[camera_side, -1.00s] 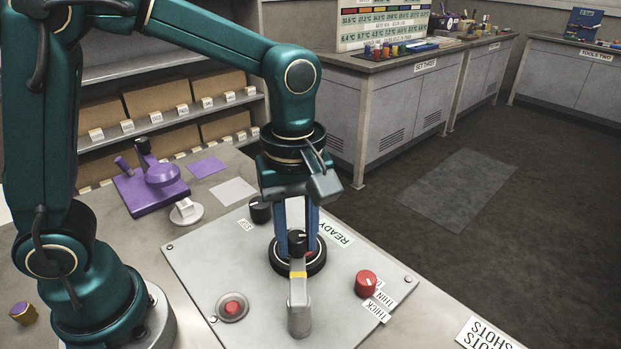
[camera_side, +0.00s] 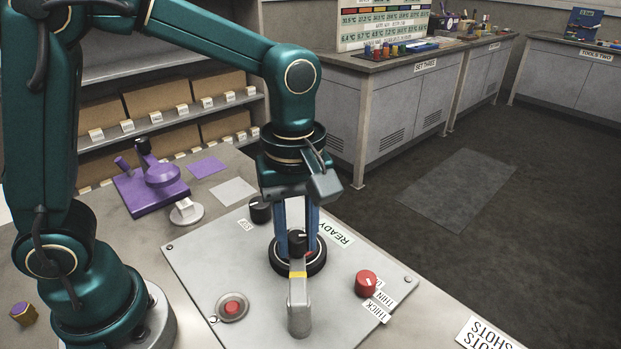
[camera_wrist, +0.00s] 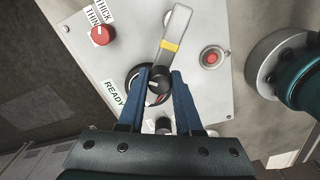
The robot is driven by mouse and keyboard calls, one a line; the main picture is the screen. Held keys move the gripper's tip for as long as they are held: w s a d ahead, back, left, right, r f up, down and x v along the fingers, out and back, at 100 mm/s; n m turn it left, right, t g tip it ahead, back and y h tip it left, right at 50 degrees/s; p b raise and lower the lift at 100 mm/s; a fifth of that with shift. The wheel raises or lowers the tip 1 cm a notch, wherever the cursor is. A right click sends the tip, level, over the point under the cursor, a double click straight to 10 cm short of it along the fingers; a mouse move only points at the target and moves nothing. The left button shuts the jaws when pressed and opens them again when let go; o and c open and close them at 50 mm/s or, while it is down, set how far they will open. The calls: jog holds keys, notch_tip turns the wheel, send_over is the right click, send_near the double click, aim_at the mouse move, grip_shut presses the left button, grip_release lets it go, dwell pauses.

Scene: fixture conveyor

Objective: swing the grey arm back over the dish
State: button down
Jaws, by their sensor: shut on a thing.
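The grey arm (camera_side: 299,300) has a yellow band and a black knob (camera_side: 297,241) at its far end. It reaches from its post at the near side of the panel, and its knob end is over the round black dish (camera_side: 315,267). My gripper (camera_side: 298,243) points down with its blue fingers on either side of the knob, shut on it. In the wrist view the fingers (camera_wrist: 159,88) flank the knob (camera_wrist: 157,87), the grey arm (camera_wrist: 176,27) runs up from it, and part of the dish rim (camera_wrist: 134,80) shows. The dish's inside is mostly hidden.
On the grey panel (camera_side: 200,265) are a red knob (camera_side: 366,283) by the THIN and THICK labels, a red button (camera_side: 232,307) and a black knob (camera_side: 260,210). A purple device (camera_side: 150,190) stands at the back left. The READY label lies behind the dish.

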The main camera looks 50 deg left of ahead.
dwell(0.6)
jog(key=s+n, duration=0.7)
jog(key=n, duration=0.7)
jog(key=shift+a, duration=0.25)
dwell(0.5)
jog(key=c, duration=0.6)
grip_release()
jog(key=shift+s, duration=0.1)
notch_tip(320, 180, up, 5)
jog(key=shift+r, duration=0.1)
